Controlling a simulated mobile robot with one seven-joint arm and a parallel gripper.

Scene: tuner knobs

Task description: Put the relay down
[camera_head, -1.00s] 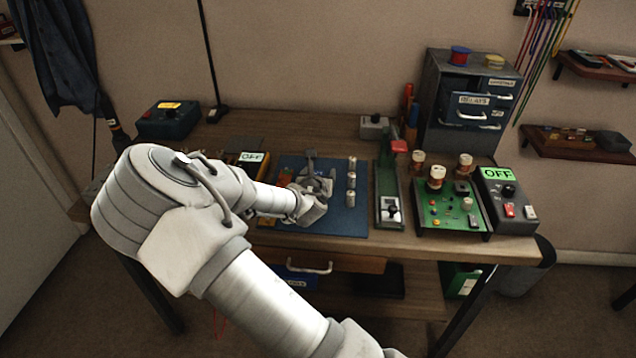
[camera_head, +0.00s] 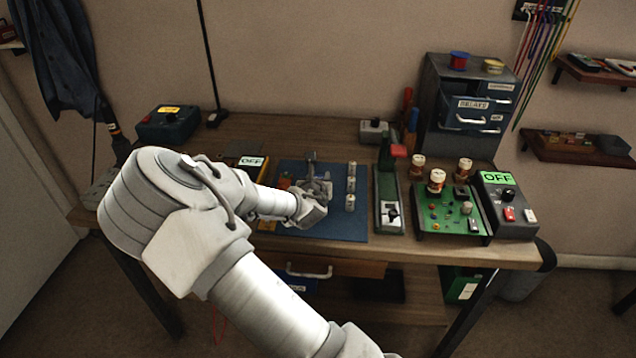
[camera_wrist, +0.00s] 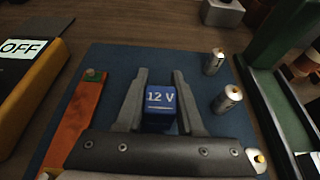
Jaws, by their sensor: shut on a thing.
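The relay is a blue block marked "12 V" (camera_wrist: 161,98), seen between the fingers of my gripper (camera_wrist: 160,76) in the wrist view. My gripper is shut on it. In the head view my gripper (camera_head: 316,190) is over the blue mat (camera_head: 340,228) on the bench, and the relay is hard to make out there. Whether the relay touches the mat I cannot tell.
Small metal cylinders (camera_head: 351,186) stand on the mat to the right of my gripper. An orange-red strip (camera_wrist: 75,120) lies at the mat's left. A green lever-like fixture (camera_head: 388,200), a green circuit board (camera_head: 430,225) and an "OFF" box (camera_head: 508,210) stand further right.

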